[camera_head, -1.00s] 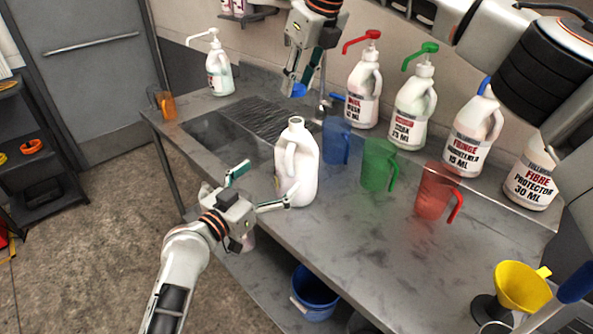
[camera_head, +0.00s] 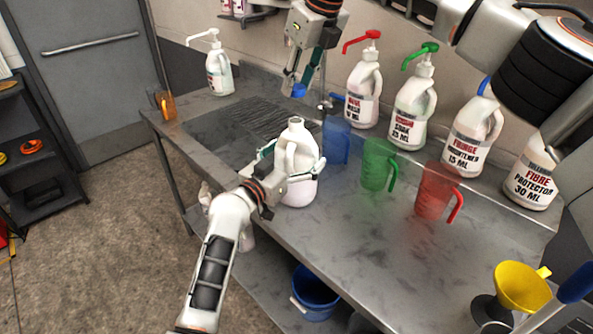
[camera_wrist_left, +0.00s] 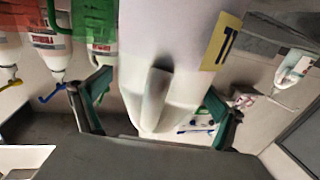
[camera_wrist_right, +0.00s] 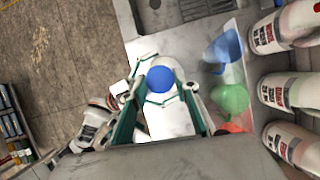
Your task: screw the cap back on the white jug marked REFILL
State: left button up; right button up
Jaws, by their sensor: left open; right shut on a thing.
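The white jug (camera_head: 298,153) stands upright and uncapped on the steel bench; its open neck shows at the top. No REFILL marking is readable, but part of a yellow label on it shows in the left wrist view (camera_wrist_left: 165,45). My left gripper (camera_head: 292,162) is open, with its fingers on either side of the jug near the handle. I cannot tell whether they touch it. My right gripper (camera_head: 297,84) is shut on a blue cap (camera_head: 299,91), held in the air above and behind the jug's neck. The cap also shows in the right wrist view (camera_wrist_right: 160,79).
Clear blue (camera_head: 337,143), green (camera_head: 377,166) and red (camera_head: 433,190) measuring jugs stand right of the white jug. Several labelled bottles line the wall behind. A yellow funnel (camera_head: 521,287) stands at the lower right.

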pick_arm(q)
jog(key=c, duration=1.6)
jog(key=shift+o, duration=0.2)
pick_arm(e)
send_over(295, 136)
jog(key=w, duration=0.1)
jog(key=shift+d+f, duration=0.2)
jog(key=shift+f, duration=1.05)
jog(key=shift+d+f, duration=0.2)
jog(key=shift+f, duration=1.05)
jog(key=shift+f, duration=0.1)
jog(key=shift+f, duration=0.8)
jog(key=shift+f, duration=0.55)
pick_arm(q)
jog(key=c, duration=0.6)
jog(key=shift+f, duration=0.1)
pick_arm(e)
jog(key=m, duration=0.2)
jog(key=m+h, duration=0.1)
jog(key=m, duration=0.1)
jog(key=m+t+h, duration=0.1)
jog(key=shift+s+a+m, duration=0.1)
jog(key=shift+a+m, duration=0.2)
jog(key=shift+m, duration=0.1)
jog(key=m+h, duration=0.1)
jog(key=m, duration=0.3)
jog(key=shift+a+h, duration=0.1)
jog(key=shift+h, duration=0.2)
